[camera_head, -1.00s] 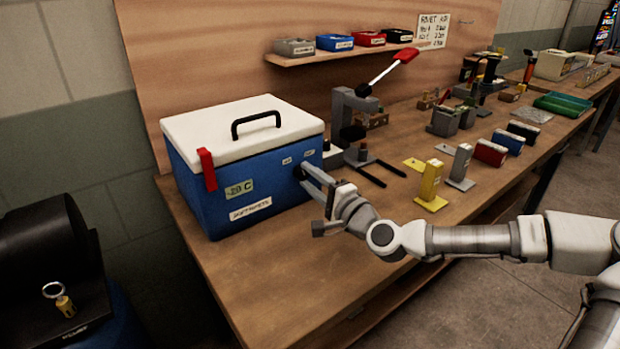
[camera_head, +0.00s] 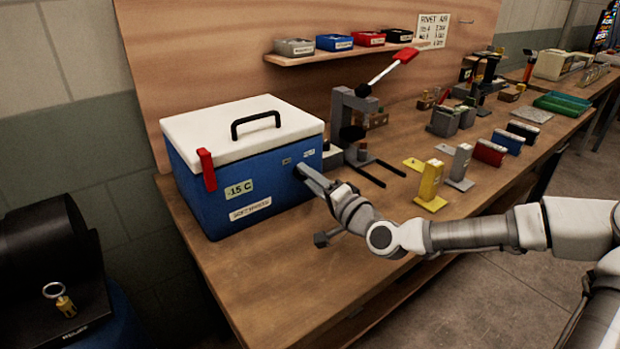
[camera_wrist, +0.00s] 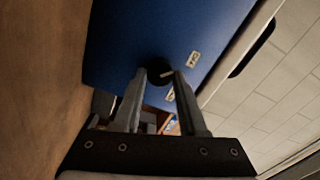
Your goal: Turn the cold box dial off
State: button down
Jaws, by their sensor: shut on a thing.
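The cold box (camera_head: 225,175) is a blue box with a white lid, a black handle and a red latch, standing on the bench at the left. A label on its front reads about 15 C. Its black dial (camera_wrist: 160,71) sits on the blue face with a pale mark on it; in the head view my fingers hide it. My gripper (camera_head: 304,173) reaches the right part of the front face. In the wrist view, my two fingers (camera_wrist: 158,78) stand on either side of the dial, shut on it. Two small pale labels lie near the dial.
A lever press (camera_head: 355,130) stands just right of the box. Yellow (camera_head: 431,185) and grey (camera_head: 460,165) brackets stand further right on the bench (camera_head: 270,270). A shelf (camera_head: 345,52) with small bins hangs behind.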

jog(key=shift+c, duration=2.3)
grip_release()
jog(key=shift+s+d, duration=0.1)
jog(key=p+v, duration=0.2)
jog(key=v, duration=0.9)
jog(key=shift+s+d, duration=0.2)
jog(key=p+v, duration=0.4)
jog(key=p, duration=0.7)
jog(key=shift+s+d+f, duration=0.1)
jog(key=shift+s+d, duration=0.05)
jog(key=shift+s, duration=0.05)
jog(key=shift+s+d, duration=0.25)
jog(key=shift+s, duration=0.25)
